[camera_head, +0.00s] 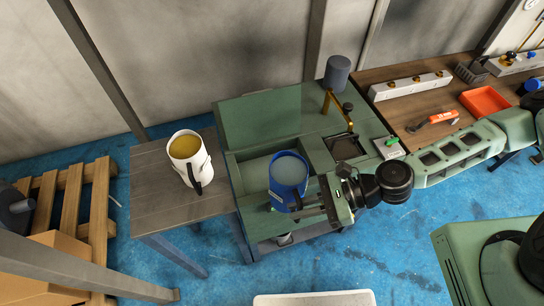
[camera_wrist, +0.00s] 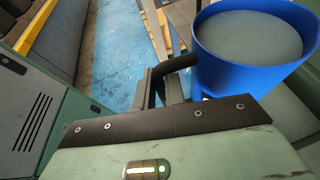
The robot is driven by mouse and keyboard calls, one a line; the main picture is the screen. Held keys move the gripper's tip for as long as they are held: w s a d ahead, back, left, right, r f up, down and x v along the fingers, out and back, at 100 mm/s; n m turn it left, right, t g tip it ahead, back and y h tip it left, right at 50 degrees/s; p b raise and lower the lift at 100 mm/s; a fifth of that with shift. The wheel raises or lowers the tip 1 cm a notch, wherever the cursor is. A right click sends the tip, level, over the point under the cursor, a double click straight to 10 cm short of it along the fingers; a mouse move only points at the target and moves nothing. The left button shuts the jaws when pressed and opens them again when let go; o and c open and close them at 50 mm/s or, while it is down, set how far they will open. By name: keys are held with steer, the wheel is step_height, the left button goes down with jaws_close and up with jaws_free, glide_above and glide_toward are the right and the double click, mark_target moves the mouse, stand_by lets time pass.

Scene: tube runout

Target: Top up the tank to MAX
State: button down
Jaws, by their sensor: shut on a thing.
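A blue jug (camera_head: 288,171) full nearly to its rim with cloudy grey-white liquid is upright in front of the green machine's open tank (camera_head: 234,176). The jug overlaps the tank in the head view, and I cannot tell its height above it. My gripper (camera_head: 301,208) is shut on the jug's black handle. In the wrist view, the fingers (camera_wrist: 165,90) close around the handle (camera_wrist: 178,63), and the blue jug (camera_wrist: 240,72) stands upright at the upper right. Pale liquid or a pale floor shows inside the tank. No MAX mark is readable.
A grey cylinder on a brass pipe (camera_head: 337,74) rises behind the tank. The workbench (camera_head: 400,118) at right holds a red tray (camera_head: 485,101) and an orange-handled tool (camera_head: 440,118).

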mark_target(299, 199)
steer(key=shift+w+a+r+m+g+p, duration=0.1)
steer(key=shift+w+r+m+g+p, duration=0.15)
steer(key=shift+r+p, duration=0.3)
steer(key=shift+w+a+r+m+g+p, duration=0.1)
steer(key=shift+w+r+m+g+p, duration=0.1)
steer(key=shift+r+p, duration=0.3)
steer(key=shift+w+r+m+g+p, duration=0.15)
steer(key=shift+w+r+m+p, duration=0.1)
steer(key=shift+r+p, duration=0.3)
steer(key=shift+w+a+r+m+g+h, duration=0.1)
steer(key=shift+w+r+m+g+h, duration=0.1)
steer(key=shift+w+m, duration=0.2)
steer(key=shift+w+a+r+m+g+h, duration=0.1)
steer(key=shift+w+r+m+g, duration=0.15)
steer(key=shift+w, duration=0.2)
steer(key=shift+w, duration=0.1)
steer(key=shift+w+a+r+m+g, duration=0.15)
steer(key=shift+w+r+m+g, duration=0.2)
steer(key=shift+w, duration=0.25)
steer(key=shift+w+a+r+m+g, duration=0.2)
steer(key=shift+w+m, duration=0.2)
steer(key=shift+w, duration=0.15)
